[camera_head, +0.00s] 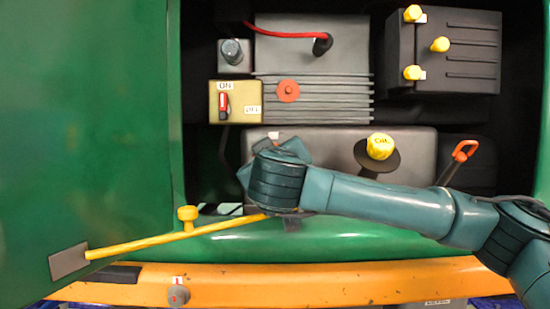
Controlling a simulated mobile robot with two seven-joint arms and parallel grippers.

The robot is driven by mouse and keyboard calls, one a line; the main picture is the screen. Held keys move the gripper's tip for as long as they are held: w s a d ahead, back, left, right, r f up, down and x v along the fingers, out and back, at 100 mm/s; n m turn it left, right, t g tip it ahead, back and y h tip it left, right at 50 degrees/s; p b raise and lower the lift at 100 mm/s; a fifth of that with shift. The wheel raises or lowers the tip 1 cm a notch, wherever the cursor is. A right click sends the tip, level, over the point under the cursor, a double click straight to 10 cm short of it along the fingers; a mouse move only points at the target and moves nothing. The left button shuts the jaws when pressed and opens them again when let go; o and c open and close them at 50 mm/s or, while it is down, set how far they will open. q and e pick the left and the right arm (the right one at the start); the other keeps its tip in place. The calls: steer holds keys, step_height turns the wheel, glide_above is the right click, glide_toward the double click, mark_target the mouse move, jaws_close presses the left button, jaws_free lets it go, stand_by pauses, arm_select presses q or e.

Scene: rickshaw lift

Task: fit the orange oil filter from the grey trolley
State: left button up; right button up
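I cannot make out the orange oil filter in this view. A grey surface with a small label (437,302) shows at the bottom edge; I cannot tell whether it is the trolley. In the open bay, a finned grey engine block (310,60) carries a flat orange-red round part (288,91). My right arm reaches in from the right across the bay's front, its wrist near the inner end of a yellow prop rod (160,240). Its fingers are mostly hidden under the wrist, so I cannot tell whether they hold the rod. My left gripper is out of view.
A green lid (80,130) stands at the left, with the rod's lower end at its grey plate. A yellow oil cap (380,146), red-handled dipstick (465,151), ON/OFF switch box (238,102) and dark battery (470,50) crowd the bay. An orange bar (330,284) crosses the front.

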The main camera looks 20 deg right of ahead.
steer(key=shift+w+d+r, duration=0.4)
steer(key=shift+d+r, duration=0.2)
steer(key=shift+r, duration=0.2)
stand_by(0.6)
steer(key=shift+s+a+f+b, duration=0.25)
steer(key=shift+b, duration=0.05)
steer(key=shift+s+a+f+b, duration=0.15)
steer(key=shift+s+f+b, duration=0.1)
steer(key=shift+b, duration=0.05)
steer(key=shift+s+a+f, duration=0.2)
steer(key=shift+s+a, duration=0.1)
steer(key=shift+s, duration=0.35)
stand_by(0.5)
steer(key=shift+w+d, duration=0.2)
steer(key=shift+w, duration=0.45)
stand_by(1.4)
steer(key=shift+w+d+r, duration=0.15)
steer(key=shift+w+d, duration=0.05)
stand_by(0.8)
